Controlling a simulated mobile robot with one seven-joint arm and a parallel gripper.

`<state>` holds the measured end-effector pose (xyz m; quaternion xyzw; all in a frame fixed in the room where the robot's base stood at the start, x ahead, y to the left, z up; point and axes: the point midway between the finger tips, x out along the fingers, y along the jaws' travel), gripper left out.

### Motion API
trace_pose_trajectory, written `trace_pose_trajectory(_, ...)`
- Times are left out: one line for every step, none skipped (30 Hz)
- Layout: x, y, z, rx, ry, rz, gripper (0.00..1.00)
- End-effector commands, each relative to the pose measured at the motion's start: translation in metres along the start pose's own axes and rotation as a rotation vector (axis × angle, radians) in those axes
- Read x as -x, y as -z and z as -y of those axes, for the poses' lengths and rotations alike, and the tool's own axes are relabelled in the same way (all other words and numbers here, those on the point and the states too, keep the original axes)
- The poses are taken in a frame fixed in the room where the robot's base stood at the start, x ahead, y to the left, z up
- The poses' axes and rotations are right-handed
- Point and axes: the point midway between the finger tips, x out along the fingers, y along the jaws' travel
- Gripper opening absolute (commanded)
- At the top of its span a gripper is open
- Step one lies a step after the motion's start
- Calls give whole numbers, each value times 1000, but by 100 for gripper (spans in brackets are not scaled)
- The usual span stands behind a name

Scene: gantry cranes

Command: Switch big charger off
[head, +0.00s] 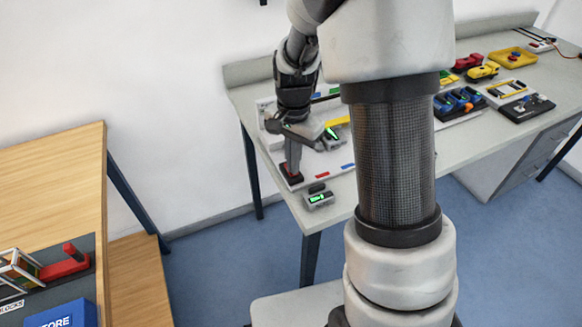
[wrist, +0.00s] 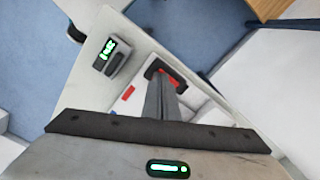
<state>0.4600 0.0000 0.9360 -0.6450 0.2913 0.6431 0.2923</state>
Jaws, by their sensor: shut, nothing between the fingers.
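A black switch block with a red rocker (head: 291,174) sits near the left front corner of the grey table; it also shows in the wrist view (wrist: 171,76). My gripper (head: 291,168) points down with its fingers shut and empty, the tips at the red rocker. Fingers (wrist: 163,84) partly hide the rocker; whether they touch it and which way it is tipped I cannot tell. A grey device with a lit green display (head: 319,199) is beside the block, also in the wrist view (wrist: 110,56). Neither device shows a readable label as the big charger.
A white board with red and blue marks (head: 333,171) lies around the block. My arm hides the table's middle. Blue devices (head: 458,102), a yellow tray (head: 513,58) and a black panel (head: 526,107) are at the right. A wooden table (head: 60,185) is at the left, with floor between.

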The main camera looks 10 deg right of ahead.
Motion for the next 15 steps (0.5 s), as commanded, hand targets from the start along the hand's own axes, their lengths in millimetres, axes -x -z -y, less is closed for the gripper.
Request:
trace_pose_trajectory(-1, 0, 0, 0, -2, 1, 0)
trace_pose_trajectory(-1, 0, 0, 0, -2, 1, 0)
trace_pose_trajectory(0, 0, -1, 0, -2, 1, 0)
trace_pose_trajectory(1, 0, -1, 0, -2, 1, 0)
trace_pose_trajectory(3, 0, -1, 0, -2, 1, 0)
trace_pose_trajectory(6, 0, -1, 0, -2, 1, 0)
trace_pose_trajectory(8, 0, -1, 0, -2, 1, 0)
trace_pose_trajectory(10, 0, -1, 0, -2, 1, 0)
trace_pose_trajectory(14, 0, 0, 0, -2, 1, 0)
trace_pose_trajectory(17, 0, 0, 0, -2, 1, 0)
trace_pose_trajectory(19, 0, 0, 0, -2, 1, 0)
trace_pose_trajectory(23, 0, 0, 0, -2, 1, 0)
trace_pose_trajectory(25, 0, 0, 0, -2, 1, 0)
trace_pose_trajectory(28, 0, 0, 0, -2, 1, 0)
trace_pose_trajectory(31, 0, 0, 0, -2, 1, 0)
